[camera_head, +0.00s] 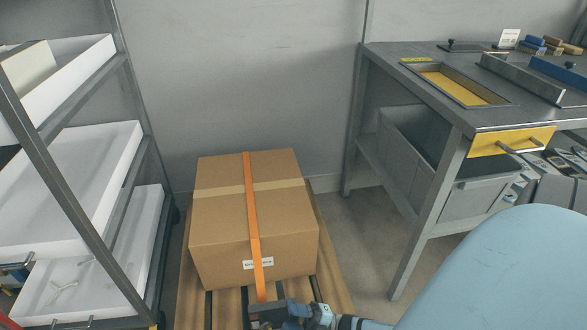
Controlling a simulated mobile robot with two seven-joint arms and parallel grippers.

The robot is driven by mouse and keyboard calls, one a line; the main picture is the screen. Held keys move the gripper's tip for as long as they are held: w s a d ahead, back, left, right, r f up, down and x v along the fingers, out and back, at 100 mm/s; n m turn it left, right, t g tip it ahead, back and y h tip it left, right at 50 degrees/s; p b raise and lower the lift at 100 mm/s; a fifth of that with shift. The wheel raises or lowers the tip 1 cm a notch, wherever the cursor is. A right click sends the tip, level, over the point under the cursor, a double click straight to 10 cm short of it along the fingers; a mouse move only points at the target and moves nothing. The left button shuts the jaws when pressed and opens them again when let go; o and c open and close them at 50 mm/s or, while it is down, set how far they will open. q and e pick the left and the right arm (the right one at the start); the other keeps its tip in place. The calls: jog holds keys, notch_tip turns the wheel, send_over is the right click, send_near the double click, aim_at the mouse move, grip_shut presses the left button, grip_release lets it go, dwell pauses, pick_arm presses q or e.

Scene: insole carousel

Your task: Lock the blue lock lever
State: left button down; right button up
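I cannot pick out a lock lever for certain. My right gripper (312,313) is at the bottom edge, by the lower end of the orange strap. It is partly cut off, and I cannot tell whether its fingers are apart.
A cardboard box (218,225) with an orange strap (252,210) stands on a wooden pallet (332,270). A rack (60,180) with white trays is left. A steel workbench (420,85) with a yellow drawer (495,145) and a blue bar (558,72) is right.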

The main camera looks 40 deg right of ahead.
pick_arm(q)
jog(key=shift+s+d+f+n+p, duration=0.15)
jog(key=shift+s+n+p, duration=0.1)
jog(key=shift+n+p, duration=0.4)
pick_arm(e)
jog(key=v, duration=1.3)
jog(key=shift+s+d, duration=0.25)
jog(key=shift+s, duration=0.05)
pick_arm(q)
jog(key=shift+m+g, duration=0.25)
jog(key=shift+g, duration=0.05)
